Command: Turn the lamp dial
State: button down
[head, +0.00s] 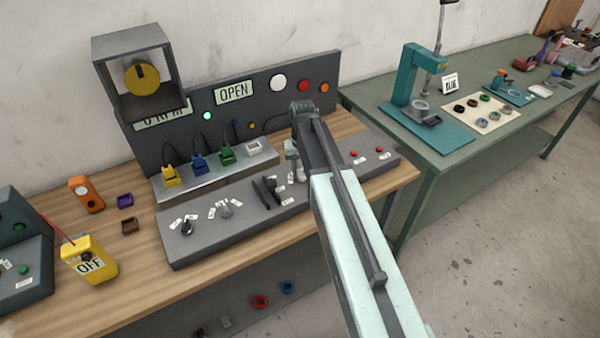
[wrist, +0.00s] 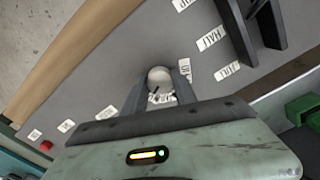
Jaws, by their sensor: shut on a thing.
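A round pale grey dial (wrist: 159,77) with a dark pointer mark sits on the sloped grey control panel (head: 340,180). My gripper (wrist: 162,84) is shut on this dial, with one finger on each side. A label beside the dial is partly covered by my gripper. In the head view my gripper (head: 298,172) reaches down to the panel, and its wrist and arm hide most of the dial. I cannot read the label that names it.
A black lever (head: 265,190) stands close to my gripper, left of it in the head view. A grey dial (head: 226,211) and a black dial (head: 187,228) are farther left. Red buttons (head: 354,153) lie to the right.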

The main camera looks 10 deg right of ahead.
aim_at(303, 184)
jog(key=shift+s, duration=0.15)
jog(key=c, duration=1)
grip_release()
notch_tip(303, 184, up, 8)
jog(key=p, duration=0.8)
jog(key=shift+f, duration=0.1)
jog(key=s+f+b, duration=0.2)
jog(key=shift+s+a+f+b, duration=0.15)
jog(key=shift+s+f+b, duration=0.1)
jog(key=shift+b, duration=0.15)
jog(key=s+f+n+b, duration=0.1)
jog(key=s, duration=1)
jog(key=shift+s+a+f+b, duration=0.2)
jog(key=shift+s+f+b, duration=0.1)
jog(key=shift+s, duration=0.05)
